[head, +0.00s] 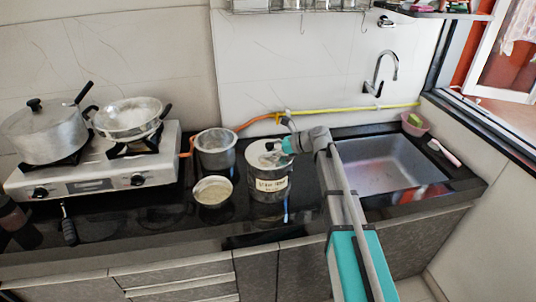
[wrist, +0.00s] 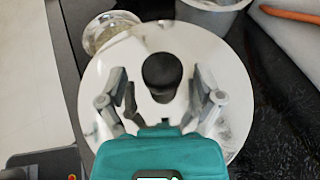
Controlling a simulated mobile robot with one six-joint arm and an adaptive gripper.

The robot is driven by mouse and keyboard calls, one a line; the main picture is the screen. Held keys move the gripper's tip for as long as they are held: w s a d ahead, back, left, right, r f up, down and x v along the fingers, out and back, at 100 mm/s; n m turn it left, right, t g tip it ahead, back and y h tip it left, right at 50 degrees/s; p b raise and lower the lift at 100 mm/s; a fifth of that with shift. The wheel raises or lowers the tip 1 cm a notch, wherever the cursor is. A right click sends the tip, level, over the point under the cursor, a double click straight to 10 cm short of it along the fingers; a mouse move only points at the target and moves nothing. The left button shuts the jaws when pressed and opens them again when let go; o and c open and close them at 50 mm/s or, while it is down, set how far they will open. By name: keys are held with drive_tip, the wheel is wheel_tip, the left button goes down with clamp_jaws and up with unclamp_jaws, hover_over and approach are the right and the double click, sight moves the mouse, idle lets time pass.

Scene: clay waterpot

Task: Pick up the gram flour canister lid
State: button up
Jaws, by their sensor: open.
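The gram flour canister (head: 268,185) is a metal cylinder with a printed label, upright on the black counter left of the sink. Its shiny round lid (head: 262,155) is on top; the lid fills the middle of the wrist view (wrist: 205,58) with a black knob (wrist: 161,75) at its centre. My gripper (head: 283,146) is over the lid. In the wrist view my gripper (wrist: 160,97) is open, with one finger on each side of the knob and apart from it. Whether the fingertips touch the lid cannot be told.
A metal pot (head: 215,150) and a small bowl (head: 212,191) stand close left of the canister. A gas stove (head: 100,168) with cookware is further left. The sink (head: 385,165) is on the right. An orange and yellow hose (head: 345,112) runs behind along the wall.

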sight(270, 144)
clamp_jaws()
drive_tip(key=shift+r, duration=0.15)
idle(0.4)
wheel_tip(270, 144, up, 3)
drive_tip(key=p, duration=0.3)
drive_tip(key=s+d+r+p, duration=0.2)
drive_tip(key=s+r+p, duration=0.3)
drive_tip(key=s, duration=0.1)
drive_tip(key=s+d+r+p, duration=0.2)
drive_tip(key=s+r+p, duration=0.2)
drive_tip(key=s, duration=0.3)
drive_tip(key=shift+d+r+p, duration=0.35)
drive_tip(key=shift+d+p, duration=0.05)
drive_tip(key=shift+p, duration=0.1)
drive_tip(key=shift+s, duration=0.1)
